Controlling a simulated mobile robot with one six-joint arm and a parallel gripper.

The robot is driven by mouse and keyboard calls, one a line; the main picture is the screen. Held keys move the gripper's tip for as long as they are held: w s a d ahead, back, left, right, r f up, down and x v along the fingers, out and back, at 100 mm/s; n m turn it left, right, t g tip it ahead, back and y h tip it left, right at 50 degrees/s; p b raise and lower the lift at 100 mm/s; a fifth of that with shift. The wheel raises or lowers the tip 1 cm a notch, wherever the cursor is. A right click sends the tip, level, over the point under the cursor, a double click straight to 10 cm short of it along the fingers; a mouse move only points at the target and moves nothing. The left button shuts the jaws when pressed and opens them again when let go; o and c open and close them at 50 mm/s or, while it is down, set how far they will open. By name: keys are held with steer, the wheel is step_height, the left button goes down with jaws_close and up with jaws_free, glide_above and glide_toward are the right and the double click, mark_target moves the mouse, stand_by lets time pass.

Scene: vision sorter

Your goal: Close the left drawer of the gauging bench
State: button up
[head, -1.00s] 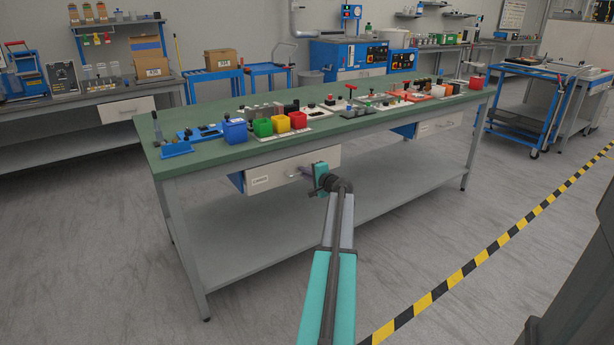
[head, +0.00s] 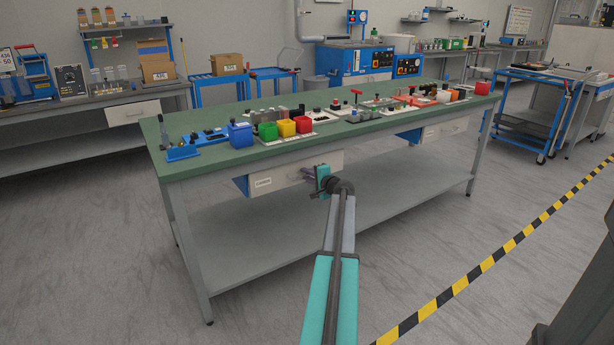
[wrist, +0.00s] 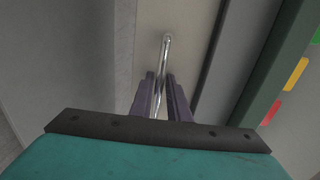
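The green-topped gauging bench (head: 370,133) stands across the middle of the head view. Its left drawer (head: 285,174) is under the left half of the top, pulled out, with a pale labelled front and a blue side showing. My gripper (head: 309,174) is at the drawer front, on its handle. In the wrist view, the shiny bar handle (wrist: 166,46) runs between my two dark purple fingers (wrist: 161,80), which look closed on it. The fingers hide part of the bar. The pale drawer front (wrist: 182,18) lies just beyond the fingertips.
Another drawer (head: 445,130) sits under the bench's right half. Several coloured bins (head: 286,128) and fixtures stand on the top. A grey lower shelf (head: 330,225) spans the legs. Open floor lies in front, crossed by a yellow-black stripe (head: 487,264). A blue cart (head: 530,110) stands right.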

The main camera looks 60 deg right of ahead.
steer(key=p+v, duration=0.1)
steer(key=v, duration=1.3)
steer(key=shift+p, duration=0.3)
steer(key=shift+w+r, duration=0.1)
